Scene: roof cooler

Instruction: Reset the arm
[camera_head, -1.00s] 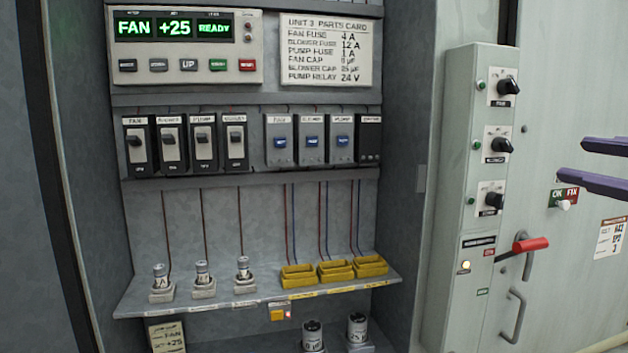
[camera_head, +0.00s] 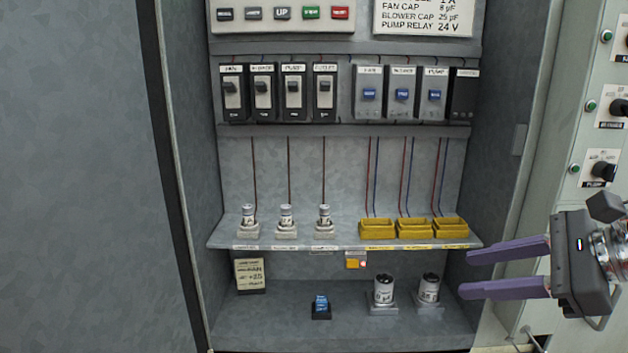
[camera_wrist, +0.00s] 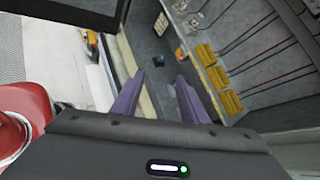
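My gripper (camera_head: 508,269) is at the right of the head view, in front of the cabinet's right side. Its two purple fingers point left and are spread apart with nothing between them. In the wrist view the purple fingers (camera_wrist: 155,92) also stand apart and empty, with the open cabinet beyond them. The rest of my arm is mostly out of the head view.
The cabinet shelf (camera_head: 340,241) holds several fuses and yellow sockets (camera_head: 414,228). Below stand a blue-topped part (camera_head: 320,307), two capacitors (camera_head: 384,291) and a note card (camera_head: 250,275). Breakers (camera_head: 278,92) line the back. A side panel with knobs (camera_head: 602,169) stands right.

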